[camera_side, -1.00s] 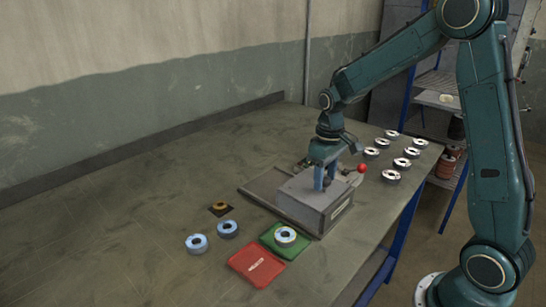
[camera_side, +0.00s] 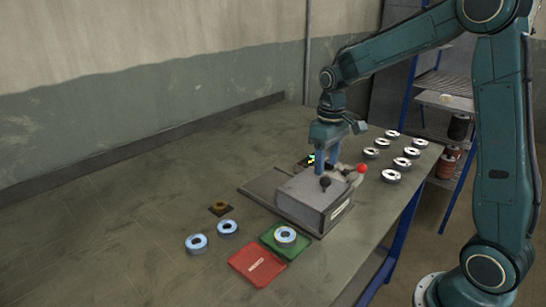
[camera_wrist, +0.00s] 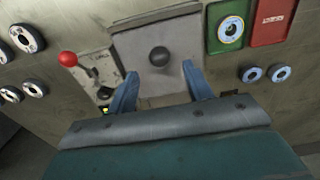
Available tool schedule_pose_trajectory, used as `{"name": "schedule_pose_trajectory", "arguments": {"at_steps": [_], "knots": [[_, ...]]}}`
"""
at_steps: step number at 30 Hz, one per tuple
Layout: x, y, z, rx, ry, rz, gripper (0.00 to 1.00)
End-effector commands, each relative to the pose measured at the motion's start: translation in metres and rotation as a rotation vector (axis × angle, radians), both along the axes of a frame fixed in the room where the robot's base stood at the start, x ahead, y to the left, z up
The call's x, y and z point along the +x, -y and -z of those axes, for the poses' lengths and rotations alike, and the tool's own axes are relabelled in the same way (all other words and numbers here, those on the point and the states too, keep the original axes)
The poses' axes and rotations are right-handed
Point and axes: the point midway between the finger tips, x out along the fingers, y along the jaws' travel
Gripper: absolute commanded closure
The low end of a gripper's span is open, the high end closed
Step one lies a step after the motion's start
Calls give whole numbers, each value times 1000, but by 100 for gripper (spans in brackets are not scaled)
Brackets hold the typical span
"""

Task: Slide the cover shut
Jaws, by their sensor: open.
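The grey cover (camera_side: 308,196) lies over a low box on the bench, with a black knob (camera_side: 324,182) standing upright on it. In the wrist view the cover (camera_wrist: 185,35) shows as a grey panel, with the knob (camera_wrist: 159,56) near its middle. My gripper (camera_side: 325,170) is above and behind the knob, apart from it. In the wrist view the gripper (camera_wrist: 160,78) has its two blue fingers spread wide, with nothing between the tips. The side view hides part of the box's back behind the fingers.
A red ball lever (camera_side: 361,168) stands at the box's right. A green pad (camera_side: 296,251) with a disc on it and a red pad (camera_side: 256,265) lie in front. Several flap discs (camera_side: 389,176) stand at the bench's right. The bench's left side is mostly clear.

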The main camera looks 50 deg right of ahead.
Motion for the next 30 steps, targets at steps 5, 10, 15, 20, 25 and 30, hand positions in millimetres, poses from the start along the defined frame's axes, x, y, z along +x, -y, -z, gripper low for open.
{"name": "schedule_pose_trajectory", "arguments": {"at_steps": [5, 10, 15, 20, 25, 30], "knots": [[0, 0, -16, 0, 1, 0, 49], [0, 0, -28, 0, 2, 0, 49], [0, 0, -32, 0, -1, 0, 49], [0, 0, -31, 0, -1, 0, 49], [0, 0, -31, 0, -1, 0, 49], [-1, -1, -32, 0, 1, 0, 49]]}}
